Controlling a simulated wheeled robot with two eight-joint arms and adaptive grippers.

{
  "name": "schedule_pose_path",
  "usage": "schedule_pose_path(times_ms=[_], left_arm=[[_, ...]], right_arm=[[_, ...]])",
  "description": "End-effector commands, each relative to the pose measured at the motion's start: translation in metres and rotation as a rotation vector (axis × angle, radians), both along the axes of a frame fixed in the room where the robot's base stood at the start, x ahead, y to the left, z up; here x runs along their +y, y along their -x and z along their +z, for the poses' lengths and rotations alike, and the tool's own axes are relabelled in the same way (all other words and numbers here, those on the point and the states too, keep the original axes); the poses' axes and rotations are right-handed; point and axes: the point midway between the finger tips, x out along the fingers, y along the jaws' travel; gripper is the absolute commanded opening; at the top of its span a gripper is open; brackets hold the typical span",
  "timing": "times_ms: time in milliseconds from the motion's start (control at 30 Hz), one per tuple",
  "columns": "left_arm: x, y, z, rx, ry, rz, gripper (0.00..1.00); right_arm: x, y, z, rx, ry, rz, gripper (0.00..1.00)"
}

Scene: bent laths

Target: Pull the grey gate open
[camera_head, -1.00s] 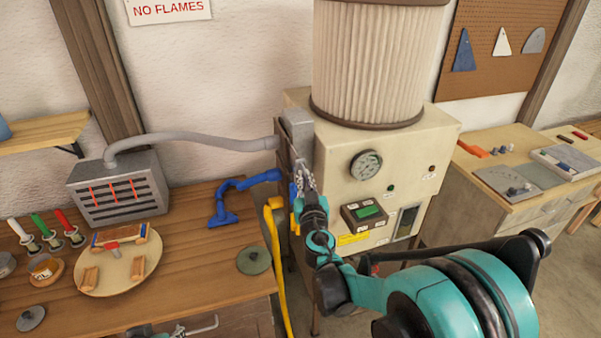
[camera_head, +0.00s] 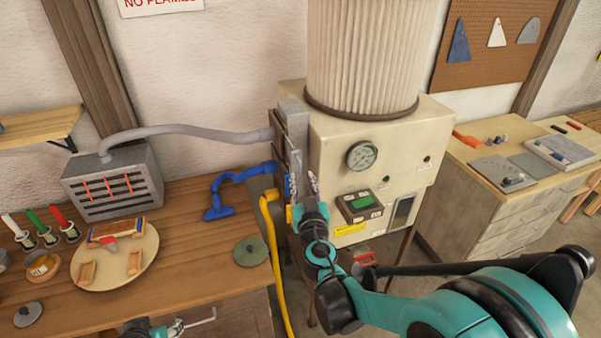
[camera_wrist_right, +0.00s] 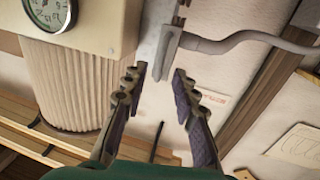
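The grey gate (camera_head: 291,108) is an upright flat piece at the upper left side of the cream machine, where the grey hose (camera_head: 190,130) ends. In the right wrist view the gate (camera_wrist_right: 168,55) stands just ahead of the fingertips, with the hose running off to the right. My right gripper (camera_head: 302,182) is below the gate in the head view. Its fingers (camera_wrist_right: 160,75) are apart with nothing between them, and no contact with the gate shows. My left gripper (camera_head: 195,325) is partly cut off at the bottom edge; its opening is unclear.
Below the grey hose, a blue hose (camera_head: 238,178) and a yellow hose (camera_head: 273,250) run to the machine (camera_head: 335,150). The wooden bench (camera_head: 200,275) at left holds a grey box (camera_head: 115,182), a round board and small items. A drawer bench stands at right.

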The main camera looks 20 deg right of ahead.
Motion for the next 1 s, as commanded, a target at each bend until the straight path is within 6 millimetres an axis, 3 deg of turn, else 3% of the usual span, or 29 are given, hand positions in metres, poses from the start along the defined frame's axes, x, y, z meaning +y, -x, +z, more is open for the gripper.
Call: schedule_pose_path(times_ms=[133,333,1000], left_arm=[[0.0,0.0,0.0,0.0,0.0,0.0,0.4],[0.0,0.0,0.0,0.0,0.0,0.0,0.4],[0.0,0.0,-0.006,0.0,0.0,0.0,0.4]], right_arm=[[0.006,0.034,0.0,0.0,0.0,0.001,0.28],[0.01,0.06,0.0,0.0,0.0,0.0,0.28],[0.005,0.069,-0.005,0.011,-0.002,-0.02,0.28]])
